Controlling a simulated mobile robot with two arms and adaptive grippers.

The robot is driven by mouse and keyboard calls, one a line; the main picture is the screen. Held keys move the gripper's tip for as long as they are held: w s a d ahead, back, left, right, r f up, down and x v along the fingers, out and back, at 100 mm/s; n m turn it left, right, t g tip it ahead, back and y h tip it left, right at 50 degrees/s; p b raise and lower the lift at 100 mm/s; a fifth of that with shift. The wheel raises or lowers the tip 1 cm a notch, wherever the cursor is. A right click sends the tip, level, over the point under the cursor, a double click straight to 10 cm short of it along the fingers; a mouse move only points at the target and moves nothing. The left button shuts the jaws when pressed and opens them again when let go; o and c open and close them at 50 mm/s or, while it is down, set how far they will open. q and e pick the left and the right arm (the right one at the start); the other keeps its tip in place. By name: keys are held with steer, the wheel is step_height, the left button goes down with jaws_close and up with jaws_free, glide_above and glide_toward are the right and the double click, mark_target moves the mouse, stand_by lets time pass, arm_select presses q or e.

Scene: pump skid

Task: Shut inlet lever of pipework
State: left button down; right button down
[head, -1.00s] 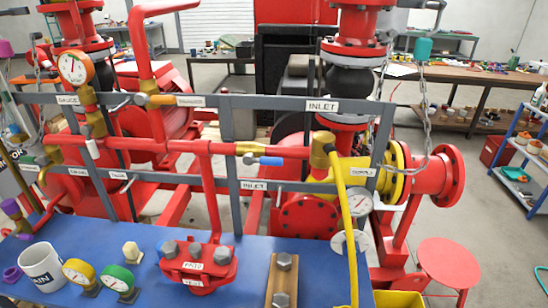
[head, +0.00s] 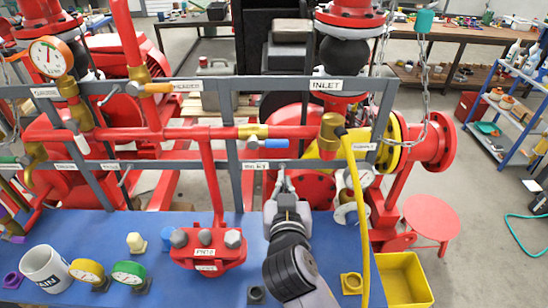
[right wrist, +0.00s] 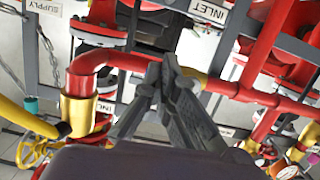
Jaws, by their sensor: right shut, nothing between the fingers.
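The pipework is a red pipe run on a grey frame, with a brass inlet valve (head: 253,131) on its middle horizontal pipe. The inlet valve also shows behind my fingers in the right wrist view (right wrist: 203,78). My right gripper (head: 281,172) is shut and empty, in front of the frame just below and right of the valve. In the right wrist view its closed fingers (right wrist: 163,68) overlap the red pipe; I cannot tell whether they touch anything. My left gripper is not in view.
An upper INLET label (head: 326,85) is on the frame. A yellow hose (head: 357,210) hangs right of my right arm. A yellow bin (head: 408,278) stands at the right.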

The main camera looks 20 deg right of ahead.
mark_target(278, 144)
step_height(278, 144, up, 6)
steer(key=w+a+r+t, duration=0.1)
steer(key=w+a+t, duration=0.1)
steer(key=shift+f+p+x, duration=0.15)
steer(key=shift+p+x, duration=0.25)
steer(key=shift+x, duration=0.9)
steer(key=shift+f+p+x, duration=0.1)
steer(key=shift+p+x, duration=0.25)
steer(key=shift+x, duration=0.9)
steer(key=shift+p+x, duration=0.35)
steer(key=shift+x, duration=1.75)
steer(key=shift+s+d+f+b, duration=0.1)
steer(key=shift+d+f+b, duration=0.25)
steer(key=shift+f, duration=0.35)
steer(key=shift+s+d+f+b, duration=0.1)
steer(key=shift+d+f+b, duration=0.2)
steer(key=shift+f, duration=0.4)
steer(key=shift+f+b, duration=0.45)
steer(key=shift+f, duration=0.45)
steer(key=a+f+b, duration=0.3)
steer(key=f+b, duration=0.1)
steer(key=b, duration=0.3)
steer(key=b+v, duration=0.1)
steer(key=v, duration=0.7)
steer(key=shift+s+d+f, duration=0.2)
steer(key=shift+s+d, duration=0.05)
steer(key=shift+d, duration=0.1)
